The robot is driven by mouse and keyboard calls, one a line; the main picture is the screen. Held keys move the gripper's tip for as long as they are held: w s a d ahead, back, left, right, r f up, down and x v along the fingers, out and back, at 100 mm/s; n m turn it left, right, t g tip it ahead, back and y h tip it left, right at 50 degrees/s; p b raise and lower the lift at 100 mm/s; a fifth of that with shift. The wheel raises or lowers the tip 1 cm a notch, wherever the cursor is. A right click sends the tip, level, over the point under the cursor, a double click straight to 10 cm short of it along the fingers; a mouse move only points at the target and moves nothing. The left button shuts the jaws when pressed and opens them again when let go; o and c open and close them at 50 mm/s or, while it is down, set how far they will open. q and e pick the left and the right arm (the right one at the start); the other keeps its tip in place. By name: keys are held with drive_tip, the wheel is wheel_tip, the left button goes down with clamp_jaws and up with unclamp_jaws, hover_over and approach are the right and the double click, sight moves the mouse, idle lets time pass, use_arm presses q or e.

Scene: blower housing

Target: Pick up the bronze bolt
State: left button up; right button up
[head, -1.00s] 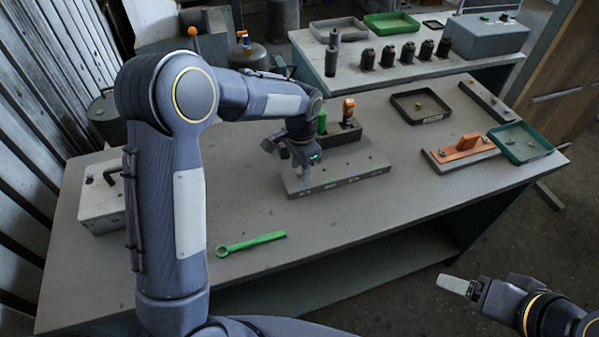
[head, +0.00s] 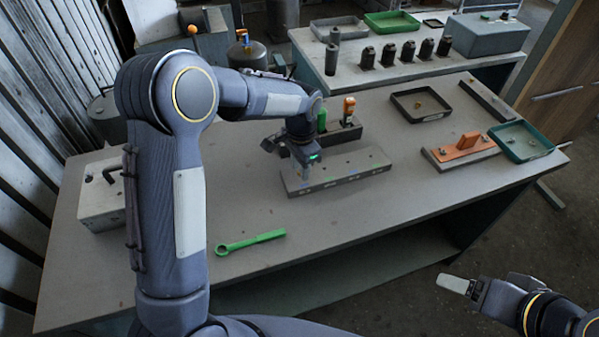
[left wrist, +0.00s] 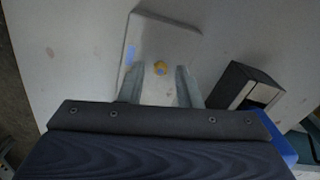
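A small round yellow-bronze bolt head (left wrist: 161,68) shows in the left wrist view, on the light face of a long grey block (left wrist: 165,40). In the head view this block (head: 345,176) lies on the table, with several holes in its top and coloured marks along its front. My left gripper (head: 306,168) is over the block's left end, pointing down. In the left wrist view its two fingers (left wrist: 160,78) are apart, with the bolt head showing between their tips and nothing gripped. The bolt is hidden in the head view. My right gripper (head: 456,284) is at lower right, clear of the table.
A dark holder (head: 345,136) with green- and orange-handled tools stands just behind the block. A green ring wrench (head: 250,242) lies in front. A black tray (head: 420,118) with a small brass-coloured piece, an orange fixture (head: 462,148) and a green tray (head: 521,155) are to the right.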

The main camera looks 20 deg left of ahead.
use_arm(q)
drive_tip(key=c, duration=0.6)
drive_tip(key=shift+r, duration=0.25)
drive_tip(key=shift+w+r, duration=0.1)
drive_tip(key=shift+r, duration=0.2)
wheel_tip(320, 180, up, 3)
drive_tip(key=shift+f, duration=0.15)
drive_tip(key=s+d+r+b, duration=0.3)
drive_tip(key=s+d+r, duration=0.4)
drive_tip(key=s+r, duration=0.2)
drive_tip(key=s, duration=0.2)
drive_tip(key=shift+s+d+r, duration=0.35)
drive_tip(key=shift+s+d, duration=0.05)
